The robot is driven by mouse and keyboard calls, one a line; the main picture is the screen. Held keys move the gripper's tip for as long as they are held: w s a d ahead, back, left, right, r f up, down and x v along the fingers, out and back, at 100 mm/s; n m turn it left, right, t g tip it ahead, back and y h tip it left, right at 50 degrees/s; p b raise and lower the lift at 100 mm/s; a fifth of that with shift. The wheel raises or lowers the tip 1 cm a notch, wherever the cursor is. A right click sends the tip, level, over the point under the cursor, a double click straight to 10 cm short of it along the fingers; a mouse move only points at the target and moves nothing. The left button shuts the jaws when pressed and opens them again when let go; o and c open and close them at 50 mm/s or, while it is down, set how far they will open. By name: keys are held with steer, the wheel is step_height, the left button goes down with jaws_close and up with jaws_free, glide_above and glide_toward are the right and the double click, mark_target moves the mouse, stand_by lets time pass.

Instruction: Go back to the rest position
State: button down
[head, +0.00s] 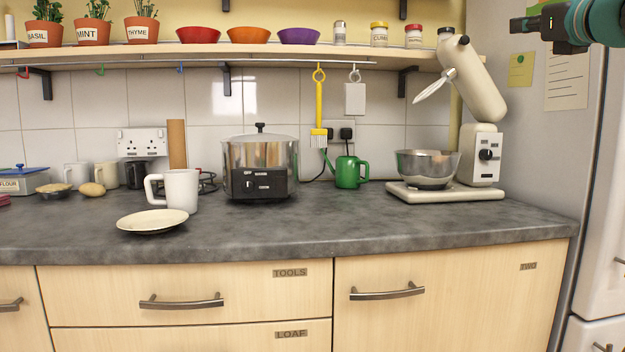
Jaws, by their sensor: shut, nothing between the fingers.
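My gripper (516,26) is at the top right of the head view, in front of the fridge and above the right end of the counter. It is dark, points left, and is shut with nothing in it. The teal part of my arm runs off the right edge. The gripper is apart from the stand mixer (478,88), which stands below and left of it in the picture with its head tilted up.
A shelf (180,53) carries plants, bowls and jars. The counter's front middle is clear.

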steer(key=w+d+f+n+g+h, duration=0.1)
steer(key=w+d+f+n+g, duration=0.1)
steer(key=f+n, duration=0.35)
steer(key=w+d+f+n+g+h, duration=0.1)
steer(key=w+d+f+n+g, duration=0.15)
steer(key=f, duration=0.65)
step_height(320, 180, down, 14)
steer(key=s+a+n+g, duration=0.3)
steer(key=n, duration=0.3)
steer(key=s+a+f+n+g, duration=0.3)
steer(key=s+a+f+n, duration=0.25)
steer(key=f, duration=0.55)
steer(key=s+a+f+n+g, duration=0.3)
steer(key=s+a+f+n, duration=0.3)
steer(key=f, duration=0.4)
steer(key=s+a+f+n, duration=0.3)
steer(key=s+a+f, duration=0.2)
steer(key=s, duration=0.3)
steer(key=s+a+f+n+g, duration=0.1)
steer(key=s+a+f+n, duration=0.3)
steer(key=s+a+f, duration=0.1)
steer(key=s+f, duration=0.1)
steer(key=s, duration=0.1)
steer(key=shift+s+a+f, duration=0.3)
steer(key=shift+s, duration=0.1)
